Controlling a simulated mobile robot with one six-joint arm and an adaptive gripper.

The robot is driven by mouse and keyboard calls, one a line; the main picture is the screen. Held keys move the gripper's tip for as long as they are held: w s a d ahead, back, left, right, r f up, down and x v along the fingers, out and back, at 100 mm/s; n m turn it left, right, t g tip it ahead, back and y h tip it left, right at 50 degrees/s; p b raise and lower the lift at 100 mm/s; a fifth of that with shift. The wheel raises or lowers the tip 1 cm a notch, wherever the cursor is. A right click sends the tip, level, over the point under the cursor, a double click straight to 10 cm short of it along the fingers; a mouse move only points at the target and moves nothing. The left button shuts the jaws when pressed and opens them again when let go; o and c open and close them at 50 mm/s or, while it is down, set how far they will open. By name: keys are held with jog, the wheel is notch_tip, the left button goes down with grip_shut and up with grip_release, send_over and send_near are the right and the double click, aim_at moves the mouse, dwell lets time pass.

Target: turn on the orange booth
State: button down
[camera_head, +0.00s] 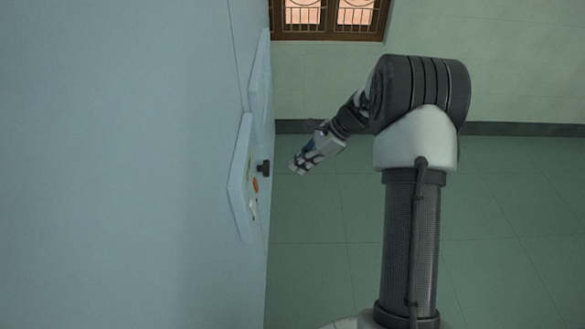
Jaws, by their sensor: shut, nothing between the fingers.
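A pale panel (240,195) stands out from the large light-blue surface at the left. Its face is seen at a steep slant. It carries a dark knob-like part (264,168), a small orange spot (255,185) and small green and yellowish marks. No booth that is clearly orange shows in the head view. My gripper (297,166) is shut and empty. It is to the right of the dark knob, at about the same height in the picture, with a gap between them.
A second pale panel (260,82) sits above the first on the same surface. A barred window (330,15) is in the back wall at the top. Green tiled floor (320,250) is clear below my gripper.

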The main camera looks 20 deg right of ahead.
aim_at(256, 185)
jog(key=shift+d, duration=0.1)
dwell(0.3)
jog(key=shift+d+f+b, duration=0.25)
jog(key=shift+f+b, duration=0.2)
jog(key=shift+b, duration=0.2)
jog(key=shift+s, duration=0.1)
jog(key=a+r+b+x, duration=0.1)
jog(key=b+x, duration=0.3)
jog(key=x, duration=0.8)
jog(key=shift+w+a, duration=0.45)
jog(key=shift+a, duration=0.45)
